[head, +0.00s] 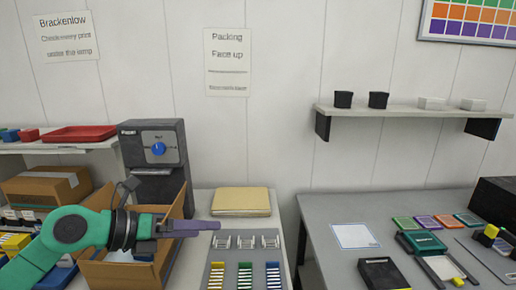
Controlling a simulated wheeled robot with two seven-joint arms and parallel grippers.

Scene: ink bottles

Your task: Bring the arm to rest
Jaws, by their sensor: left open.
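My left arm comes in from the left, green with black joints. Its left gripper (205,227) points right, is open and holds nothing that I can see. It hangs in front of an open cardboard box (112,272) and left of a grey board (219,262). The board carries three columns of small yellow, green and blue pieces and three small clear racks (245,242). My right gripper is not in view.
A dark machine with a blue knob (158,149) stands behind the gripper. A yellowish stack (241,201) lies behind the racks. The right table (325,217) holds a white sheet (355,236), coloured pads and a black tray (383,274). A gap separates the tables.

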